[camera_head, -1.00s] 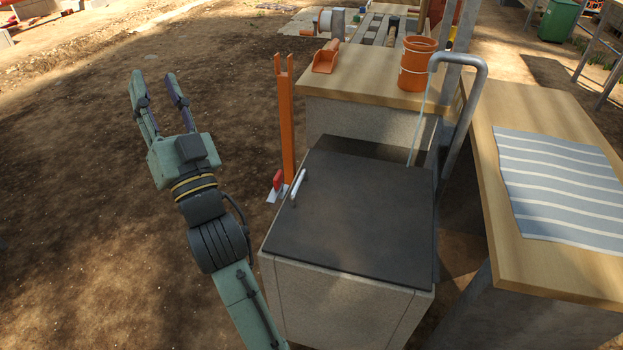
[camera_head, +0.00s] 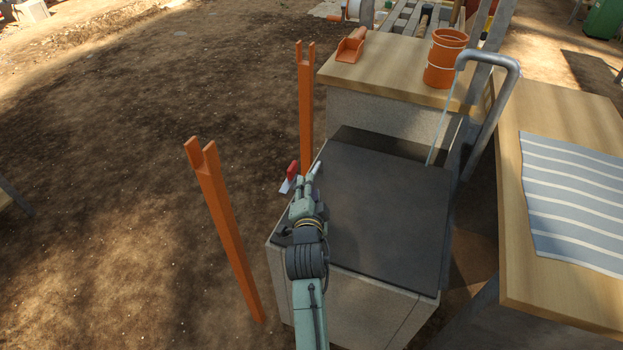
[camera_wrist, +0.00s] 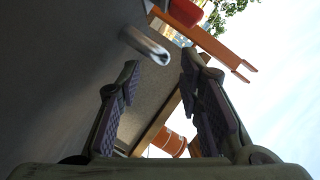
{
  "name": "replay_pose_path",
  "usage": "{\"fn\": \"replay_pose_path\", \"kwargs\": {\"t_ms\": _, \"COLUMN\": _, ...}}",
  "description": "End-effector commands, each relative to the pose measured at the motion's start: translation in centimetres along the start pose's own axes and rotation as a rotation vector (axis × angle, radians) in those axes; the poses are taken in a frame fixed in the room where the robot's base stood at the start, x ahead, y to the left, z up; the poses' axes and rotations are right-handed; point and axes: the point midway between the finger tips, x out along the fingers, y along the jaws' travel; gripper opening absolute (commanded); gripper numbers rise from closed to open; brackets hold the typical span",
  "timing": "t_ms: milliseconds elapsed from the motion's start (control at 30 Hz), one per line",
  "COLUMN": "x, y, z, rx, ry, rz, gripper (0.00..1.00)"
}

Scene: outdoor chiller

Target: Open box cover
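The box is a grey stone-like chest, and its dark flat cover (camera_head: 385,215) lies shut on top. A metal bar handle (camera_head: 316,170) stands at the cover's left edge; it also shows in the wrist view (camera_wrist: 145,45). My gripper (camera_head: 309,184) is over the cover's left edge, close to the handle. In the wrist view my gripper (camera_wrist: 158,85) has its two fingers spread apart with nothing between them. The handle's end lies just beyond the fingertips, nearer the left finger. The head view hides part of the handle behind my gripper.
Orange posts (camera_head: 222,225) stand left of the box, one near its far left corner. A counter (camera_head: 405,75) behind holds an orange bucket (camera_head: 445,58) and a scoop (camera_head: 350,47). A bent grey pipe (camera_head: 505,90) and a table with a striped cloth (camera_head: 572,195) are at right.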

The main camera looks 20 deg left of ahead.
Motion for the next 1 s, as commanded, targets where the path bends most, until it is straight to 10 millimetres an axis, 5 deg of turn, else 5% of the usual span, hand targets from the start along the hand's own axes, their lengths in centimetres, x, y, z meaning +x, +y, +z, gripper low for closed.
{"fn": "replay_pose_path", "kwargs": {"t_ms": 333, "x": 5.2, "y": 0.0, "z": 0.0, "rx": -0.001, "ry": 0.001, "rz": -0.002, "gripper": 0.33}}
{"fn": "replay_pose_path", "kwargs": {"t_ms": 700, "x": 5.7, "y": -0.1, "z": 0.0, "rx": -0.001, "ry": 0.0, "rz": -0.002, "gripper": 0.33}}
{"fn": "replay_pose_path", "kwargs": {"t_ms": 1000, "x": 5.7, "y": -0.1, "z": 0.0, "rx": -0.001, "ry": 0.0, "rz": -0.002, "gripper": 0.13}}
